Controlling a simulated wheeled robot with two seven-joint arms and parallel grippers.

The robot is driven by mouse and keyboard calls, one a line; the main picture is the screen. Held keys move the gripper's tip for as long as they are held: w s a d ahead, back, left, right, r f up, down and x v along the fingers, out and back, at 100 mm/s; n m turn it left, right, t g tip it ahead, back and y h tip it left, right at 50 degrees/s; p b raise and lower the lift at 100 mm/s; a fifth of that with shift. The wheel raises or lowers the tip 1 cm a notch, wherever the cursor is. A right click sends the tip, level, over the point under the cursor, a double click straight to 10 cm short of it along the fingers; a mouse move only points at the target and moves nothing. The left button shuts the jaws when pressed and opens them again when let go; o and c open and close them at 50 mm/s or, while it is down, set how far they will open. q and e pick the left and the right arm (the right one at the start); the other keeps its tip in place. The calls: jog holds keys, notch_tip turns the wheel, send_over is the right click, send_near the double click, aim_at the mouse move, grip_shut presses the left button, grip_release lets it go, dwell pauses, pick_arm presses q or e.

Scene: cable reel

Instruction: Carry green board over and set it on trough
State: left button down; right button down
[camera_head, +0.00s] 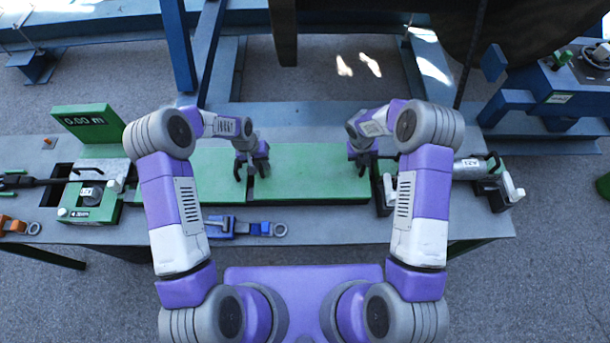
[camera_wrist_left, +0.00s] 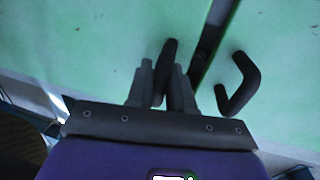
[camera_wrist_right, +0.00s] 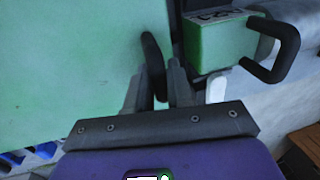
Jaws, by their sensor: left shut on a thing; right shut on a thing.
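The green board (camera_head: 312,178) is a flat panel level along the bench, with a dark near edge. A second green panel (camera_head: 215,180) lies left of it, across a dark seam. My left gripper (camera_head: 254,165) is shut on an upright black handle beside that seam; which panel the handle belongs to is hard to tell. Another black handle (camera_wrist_left: 240,85) stands free across the seam in the left wrist view. My right gripper (camera_head: 364,163) is shut on a black handle (camera_wrist_right: 152,62) at the board's right end. The trough cannot be clearly told apart.
A green box (camera_wrist_right: 220,42) with a black handle stands just right of my right gripper. A blue clamp-like tool (camera_head: 240,228) lies at the bench's near edge. A green device with a display (camera_head: 88,123) stands left. A grey cylinder (camera_head: 468,168) lies right.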

pick_arm(q)
jog(key=shift+f+b, duration=0.4)
jog(key=shift+f, duration=0.1)
pick_arm(e)
jog(key=shift+f, duration=0.45)
pick_arm(q)
jog(key=c, duration=1)
grip_release()
pick_arm(e)
jog(key=c, duration=1)
grip_release()
jog(key=shift+r, duration=0.15)
pick_arm(q)
notch_tip(320, 180, up, 12)
jog(key=a, duration=0.2)
jog(key=shift+a, duration=0.15)
pick_arm(e)
notch_tip(320, 180, up, 12)
jog(key=a, duration=0.2)
jog(key=shift+a+f, duration=0.2)
jog(key=shift+f, duration=0.05)
pick_arm(q)
jog(key=shift+f, duration=0.15)
pick_arm(e)
jog(key=shift+s, duration=0.1)
